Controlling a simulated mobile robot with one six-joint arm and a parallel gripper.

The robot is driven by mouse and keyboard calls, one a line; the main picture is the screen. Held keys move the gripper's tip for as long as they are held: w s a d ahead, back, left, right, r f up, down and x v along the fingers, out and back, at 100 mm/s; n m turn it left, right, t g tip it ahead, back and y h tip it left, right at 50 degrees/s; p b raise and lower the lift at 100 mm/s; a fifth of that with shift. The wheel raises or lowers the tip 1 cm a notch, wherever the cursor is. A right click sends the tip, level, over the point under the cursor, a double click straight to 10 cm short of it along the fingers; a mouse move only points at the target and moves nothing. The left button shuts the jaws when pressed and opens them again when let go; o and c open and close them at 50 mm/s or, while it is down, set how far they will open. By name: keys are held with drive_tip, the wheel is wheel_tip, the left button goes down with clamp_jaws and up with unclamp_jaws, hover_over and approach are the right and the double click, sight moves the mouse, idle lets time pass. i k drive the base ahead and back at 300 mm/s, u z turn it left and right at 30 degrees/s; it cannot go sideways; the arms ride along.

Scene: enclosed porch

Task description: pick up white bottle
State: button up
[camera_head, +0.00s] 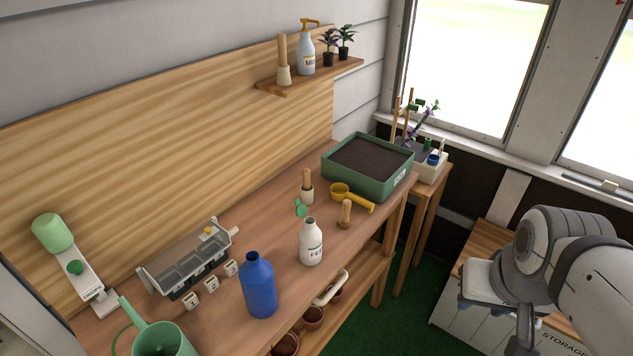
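The white bottle (311,243) stands upright on the wooden workbench (230,325), right of the middle of its length. It has a narrow neck, a dark-edged opening and dark lettering on its front. A taller blue bottle (259,285) stands to its left and nearer to me. My arm is at the lower right, well apart from the white bottle and beyond the bench's right edge. My gripper (490,299) seems to be at the arm's white end there. Its fingers are not clear enough to show whether they are open or shut.
A yellow scoop (347,194), wooden-handled tools (307,187) and a green soil tray (370,187) lie beyond the bottle. A grey seed tray (187,262), small blocks and a green watering can (162,340) are left. A lower shelf holds pots (312,317). Green floor (390,317) separates bench and arm.

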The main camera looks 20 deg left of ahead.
sight(310, 235)
drive_tip(key=u, duration=0.45)
drive_tip(key=k, duration=0.25)
drive_tip(key=u, duration=0.55)
